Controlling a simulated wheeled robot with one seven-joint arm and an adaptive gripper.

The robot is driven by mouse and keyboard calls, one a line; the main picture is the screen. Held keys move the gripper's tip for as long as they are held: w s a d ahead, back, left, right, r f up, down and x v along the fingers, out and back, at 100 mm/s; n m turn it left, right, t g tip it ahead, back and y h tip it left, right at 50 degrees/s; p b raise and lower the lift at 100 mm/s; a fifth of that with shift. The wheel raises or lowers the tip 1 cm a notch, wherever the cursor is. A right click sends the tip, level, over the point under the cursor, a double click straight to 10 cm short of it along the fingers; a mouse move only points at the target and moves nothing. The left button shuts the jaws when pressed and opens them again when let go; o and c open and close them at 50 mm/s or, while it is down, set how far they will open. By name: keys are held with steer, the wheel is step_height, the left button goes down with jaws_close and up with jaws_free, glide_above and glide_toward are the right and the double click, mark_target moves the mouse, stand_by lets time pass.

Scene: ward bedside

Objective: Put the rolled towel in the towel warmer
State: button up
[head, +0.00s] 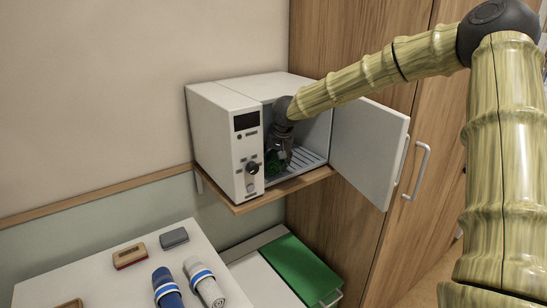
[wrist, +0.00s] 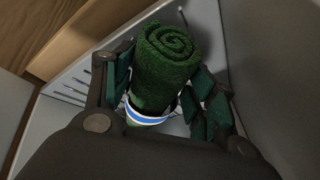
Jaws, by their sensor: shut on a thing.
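The towel warmer (head: 219,139) is a white box on a wall shelf in the head view, with its door (head: 370,145) swung open to the right. My gripper (head: 279,163) reaches inside its chamber. In the wrist view my gripper (wrist: 163,105) is shut on a green rolled towel (wrist: 168,55), its spiral end showing, with a white and blue band (wrist: 148,117) around it. Only a small green part of the towel (head: 273,162) shows in the head view. The slatted rack (head: 302,160) lies inside the chamber. Whether the towel touches the rack is unclear.
Below left, a white surface (head: 95,270) holds a blue roll (head: 166,287), a grey-white roll (head: 204,282) and small blocks. A green-topped bin (head: 296,268) stands beneath the shelf (head: 283,190). A wooden cabinet (head: 335,40) is close behind the open door.

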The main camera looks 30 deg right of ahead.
steer(key=shift+w+d+r+p, duration=0.1)
steer(key=shift+w+d+p, duration=0.1)
steer(key=shift+w+p, duration=0.5)
steer(key=shift+w+f, duration=0.15)
steer(key=shift+f, duration=0.15)
steer(key=o, duration=0.8)
steer(key=shift+f, duration=0.2)
steer(key=shift+c, duration=0.2)
steer(key=shift+r, duration=0.1)
